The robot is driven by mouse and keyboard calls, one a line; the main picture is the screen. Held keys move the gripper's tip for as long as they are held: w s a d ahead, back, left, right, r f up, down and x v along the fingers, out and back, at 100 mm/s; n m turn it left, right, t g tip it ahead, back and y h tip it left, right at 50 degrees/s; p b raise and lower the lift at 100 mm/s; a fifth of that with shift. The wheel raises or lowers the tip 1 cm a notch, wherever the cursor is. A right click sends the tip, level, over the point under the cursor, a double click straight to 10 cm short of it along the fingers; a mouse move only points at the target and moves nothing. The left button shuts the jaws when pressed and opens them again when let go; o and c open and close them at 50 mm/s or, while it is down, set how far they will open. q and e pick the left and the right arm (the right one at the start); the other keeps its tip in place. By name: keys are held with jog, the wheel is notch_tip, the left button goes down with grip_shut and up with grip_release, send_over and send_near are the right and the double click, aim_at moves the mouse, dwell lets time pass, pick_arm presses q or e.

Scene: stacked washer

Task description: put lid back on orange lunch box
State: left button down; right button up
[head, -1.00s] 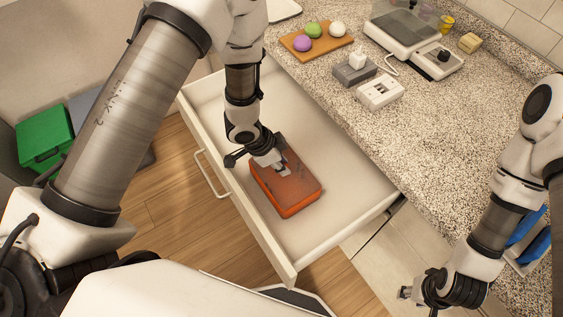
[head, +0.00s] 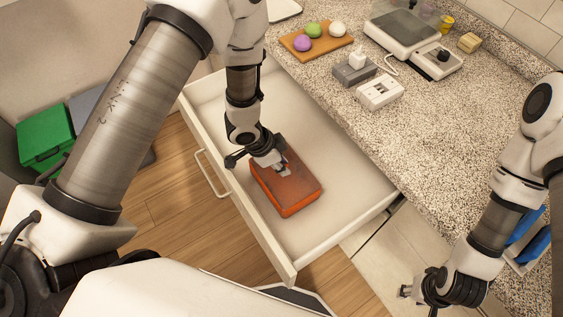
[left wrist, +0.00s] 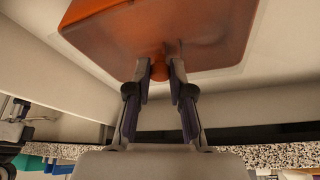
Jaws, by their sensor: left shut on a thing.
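The orange lunch box (head: 301,206) lies in the open white drawer. Its duller brownish-orange lid (head: 300,186) covers the top and appears to sit on the box. My left gripper (head: 282,170) is over the lid. In the left wrist view, the left gripper (left wrist: 160,72) is shut on the small orange knob (left wrist: 158,66) of the lid, and the lid's flat face (left wrist: 215,30) fills the top. Any thin gap between lid and box cannot be made out. My right gripper (head: 412,296) hangs at the lower right, away from the box; its finger opening is unclear.
The drawer (head: 345,215) has free floor around the box; its front wall and handle (head: 212,177) are at the left. The speckled counter (head: 440,140) holds a board (head: 300,46) with coloured balls, a grey socket block (head: 353,72), a white device (head: 380,92) and a scale (head: 402,30).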

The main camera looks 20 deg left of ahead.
dwell(0.3)
pick_arm(q)
jog(key=shift+c, duration=2.4)
grip_release()
notch_tip(320, 180, up, 7)
jog(key=p, duration=0.7)
jog(key=shift+r, duration=0.1)
grip_shut()
jog(key=shift+f, duration=0.25)
